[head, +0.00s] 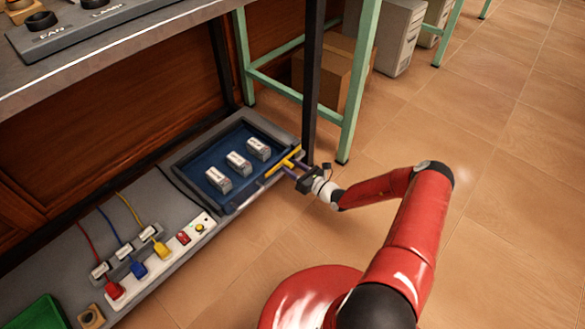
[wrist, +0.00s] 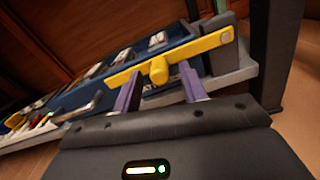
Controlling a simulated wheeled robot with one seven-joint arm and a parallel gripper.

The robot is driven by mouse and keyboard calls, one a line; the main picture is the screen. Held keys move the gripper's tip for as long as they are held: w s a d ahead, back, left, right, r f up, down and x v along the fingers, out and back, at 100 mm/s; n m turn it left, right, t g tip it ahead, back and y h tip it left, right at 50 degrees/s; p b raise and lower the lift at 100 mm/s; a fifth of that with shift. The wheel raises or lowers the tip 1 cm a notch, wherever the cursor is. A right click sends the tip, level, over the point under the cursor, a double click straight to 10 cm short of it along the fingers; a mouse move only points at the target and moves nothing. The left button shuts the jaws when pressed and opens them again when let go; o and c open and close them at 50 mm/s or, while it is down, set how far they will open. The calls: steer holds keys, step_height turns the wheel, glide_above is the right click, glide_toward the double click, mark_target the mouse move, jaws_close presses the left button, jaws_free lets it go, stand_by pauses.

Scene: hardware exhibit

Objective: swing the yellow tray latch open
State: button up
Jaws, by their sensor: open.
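The yellow tray latch (head: 283,162) lies along the right front corner of the blue tray (head: 194,183). In the wrist view the latch (wrist: 195,52) is a slanted yellow bar with a round knob (wrist: 159,70) near its middle and a pivot at its upper right end. My gripper (head: 292,168) reaches in from the right, in front of the latch. In the wrist view its two purple fingers (wrist: 158,88) are open, one on each side below the knob. I cannot tell whether they touch it.
Several white labelled boxes (head: 239,162) sit in the tray. A dark table post (head: 312,80) stands close behind my gripper. A power strip (head: 165,258) with coloured plugs lies left of the tray on the low shelf. Floor at the right is clear.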

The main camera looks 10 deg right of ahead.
steer(key=shift+w+a, duration=0.15)
steer(key=shift+w, duration=0.05)
jaws_close()
